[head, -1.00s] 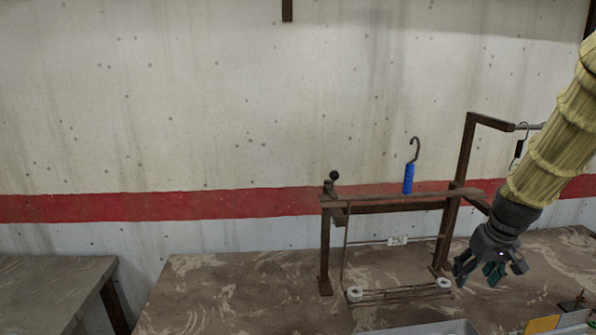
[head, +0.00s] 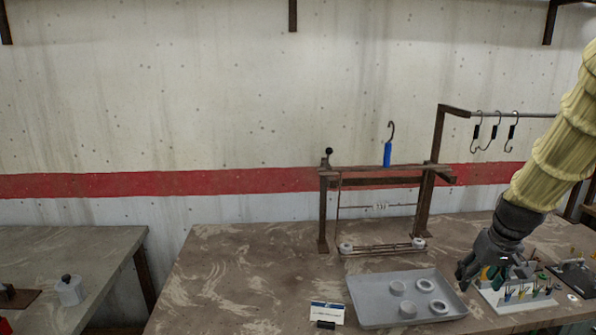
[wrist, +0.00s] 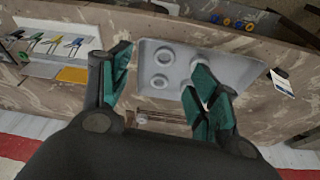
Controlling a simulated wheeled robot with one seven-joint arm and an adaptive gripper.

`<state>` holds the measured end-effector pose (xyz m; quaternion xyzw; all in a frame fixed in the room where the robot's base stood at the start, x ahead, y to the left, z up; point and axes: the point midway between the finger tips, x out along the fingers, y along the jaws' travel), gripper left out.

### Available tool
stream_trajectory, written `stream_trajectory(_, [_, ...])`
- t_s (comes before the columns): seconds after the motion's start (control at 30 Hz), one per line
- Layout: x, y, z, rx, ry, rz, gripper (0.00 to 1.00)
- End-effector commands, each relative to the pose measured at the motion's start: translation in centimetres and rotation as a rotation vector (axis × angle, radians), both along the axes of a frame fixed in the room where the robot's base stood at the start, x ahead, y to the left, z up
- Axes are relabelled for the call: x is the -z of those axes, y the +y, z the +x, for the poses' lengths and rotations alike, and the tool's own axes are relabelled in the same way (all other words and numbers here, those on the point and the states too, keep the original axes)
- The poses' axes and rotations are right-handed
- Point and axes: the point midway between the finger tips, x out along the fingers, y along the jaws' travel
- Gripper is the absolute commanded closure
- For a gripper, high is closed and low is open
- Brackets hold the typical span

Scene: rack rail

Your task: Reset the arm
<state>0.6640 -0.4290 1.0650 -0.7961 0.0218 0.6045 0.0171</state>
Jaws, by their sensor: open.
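My gripper (head: 483,276) hangs at the right of the head view, above the workbench (head: 235,262) and at the right edge of the grey tray (head: 362,316). In the wrist view my gripper (wrist: 160,85) has its two teal-padded fingers spread wide with nothing between them. My yellow-sleeved arm (head: 555,145) reaches down from the upper right and hides part of the rail behind it. The tray also shows beyond the fingers in the wrist view (wrist: 232,68).
A rusty rack frame (head: 325,215) holds a blue-handled hook (head: 387,153). Black-and-metal hooks (head: 496,130) hang from a rail at right. A white holder with small tools (head: 515,298) stands beneath my gripper. A small card (head: 326,312) stands left of the tray. The bench's left part is clear.

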Motion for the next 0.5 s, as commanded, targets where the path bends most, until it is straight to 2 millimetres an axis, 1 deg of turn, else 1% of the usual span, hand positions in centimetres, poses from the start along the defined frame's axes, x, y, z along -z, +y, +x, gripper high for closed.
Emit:
stream_trajectory(0.03, [0.8,0.2,-0.2,0.000,0.008,-0.003,0.39])
stream_trajectory(0.17, [2.5,0.6,-0.4,0.002,0.019,-0.012,0.39])
stream_trajectory(0.37, [5.5,1.3,-1.0,0.006,0.038,-0.030,0.39])
stream_trajectory(0.47, [7.4,1.7,-1.4,0.007,0.050,-0.040,0.39])
stream_trajectory(0.5, [8.4,2.0,-1.7,0.007,0.057,-0.045,0.39])
